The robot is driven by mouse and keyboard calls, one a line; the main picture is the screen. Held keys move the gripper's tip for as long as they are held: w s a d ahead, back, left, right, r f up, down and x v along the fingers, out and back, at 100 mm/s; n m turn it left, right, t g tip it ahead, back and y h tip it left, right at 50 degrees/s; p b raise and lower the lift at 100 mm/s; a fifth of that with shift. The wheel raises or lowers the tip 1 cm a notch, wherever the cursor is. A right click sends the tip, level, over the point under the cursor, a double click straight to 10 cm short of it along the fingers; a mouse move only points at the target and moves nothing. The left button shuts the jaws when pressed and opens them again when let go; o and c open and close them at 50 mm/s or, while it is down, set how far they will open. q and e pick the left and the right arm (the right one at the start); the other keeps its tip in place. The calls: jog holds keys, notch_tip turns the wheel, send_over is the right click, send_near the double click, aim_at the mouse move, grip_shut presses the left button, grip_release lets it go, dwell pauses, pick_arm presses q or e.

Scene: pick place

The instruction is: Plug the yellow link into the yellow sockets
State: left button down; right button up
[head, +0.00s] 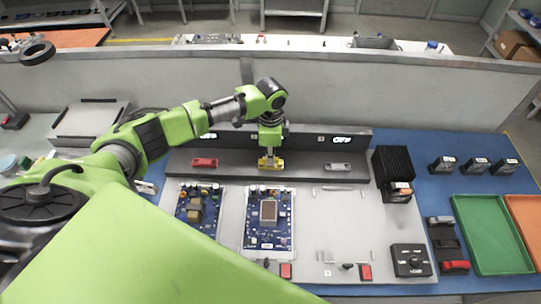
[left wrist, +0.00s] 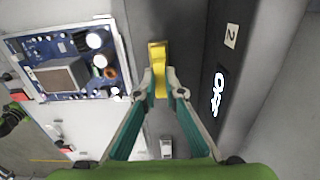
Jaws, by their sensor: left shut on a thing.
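The yellow link (head: 265,164) is between the fingertips of my left gripper (head: 270,156), at the middle of the dark ledge, between a red link (head: 205,162) and a grey link (head: 338,167). In the left wrist view the left gripper (left wrist: 161,88) is shut on the yellow link (left wrist: 158,55), which points away from the fingers along the ledge. The yellow sockets are hidden or cannot be told apart from the link. I cannot tell whether the link touches the ledge. My right gripper is not in view.
Blue circuit boards (head: 268,218) lie on the grey panel in front of the ledge. A black finned block (head: 393,166) stands at the ledge's right end. A green tray (head: 492,234) lies further right. An upright dark panel (left wrist: 250,70) with a lit display runs close beside the gripper.

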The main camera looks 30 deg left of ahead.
pick_arm(q)
jog(key=shift+f, duration=0.15)
jog(key=c, duration=2)
grip_release()
jog(key=shift+c, duration=0.2)
jog(key=o, duration=0.6)
jog(key=shift+r+p, duration=3.55)
jog(key=shift+p, duration=0.2)
jog(key=shift+s+f, duration=0.1)
